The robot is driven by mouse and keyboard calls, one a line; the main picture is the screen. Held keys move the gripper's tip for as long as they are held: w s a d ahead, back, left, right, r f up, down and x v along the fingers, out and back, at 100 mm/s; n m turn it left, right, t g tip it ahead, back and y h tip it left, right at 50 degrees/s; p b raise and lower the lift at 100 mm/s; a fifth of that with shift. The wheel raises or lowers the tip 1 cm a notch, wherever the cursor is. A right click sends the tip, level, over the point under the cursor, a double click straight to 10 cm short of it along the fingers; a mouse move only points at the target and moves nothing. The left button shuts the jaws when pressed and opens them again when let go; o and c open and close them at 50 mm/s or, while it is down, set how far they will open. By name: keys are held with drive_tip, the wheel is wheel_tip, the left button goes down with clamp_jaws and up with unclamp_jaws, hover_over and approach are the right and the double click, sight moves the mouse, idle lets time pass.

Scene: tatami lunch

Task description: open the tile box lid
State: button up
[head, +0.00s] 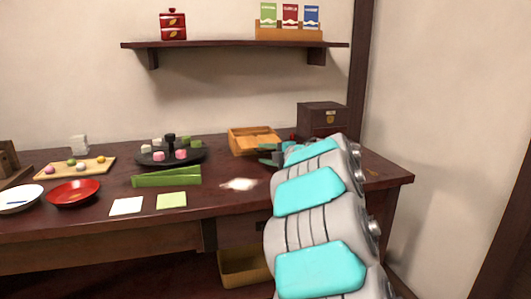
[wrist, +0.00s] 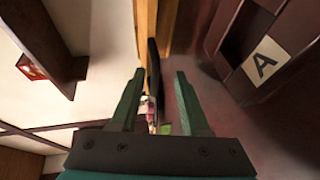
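A dark brown lidded box (head: 323,118) with a small pale mark on its front stands at the back right of the table, its lid down. A light wooden box (head: 255,142) sits left of it. I cannot tell for certain which is the tile box. My gripper (head: 270,155), with green fingers, is just in front of the wooden box, partly hidden by my arm. In the wrist view it is open and empty (wrist: 158,78), and tan wood (wrist: 147,28) shows beyond the fingertips. A dark framed surface with an "A" label (wrist: 265,60) is at the right.
A black stand (head: 180,158) with sweets, a green folded piece (head: 166,176), a white patch (head: 239,184) and a red plate (head: 74,192) are left of my gripper on the table (head: 220,205). A wall shelf (head: 230,44) hangs above. My arm hides the right front.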

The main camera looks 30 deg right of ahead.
drive_tip(key=shift+r, duration=0.2)
drive_tip(key=shift+s+r, duration=0.1)
drive_tip(key=shift+s, duration=0.05)
drive_tip(key=v, duration=0.7)
drive_tip(key=shift+s+d, duration=0.1)
drive_tip(key=shift+s, duration=0.15)
idle(0.4)
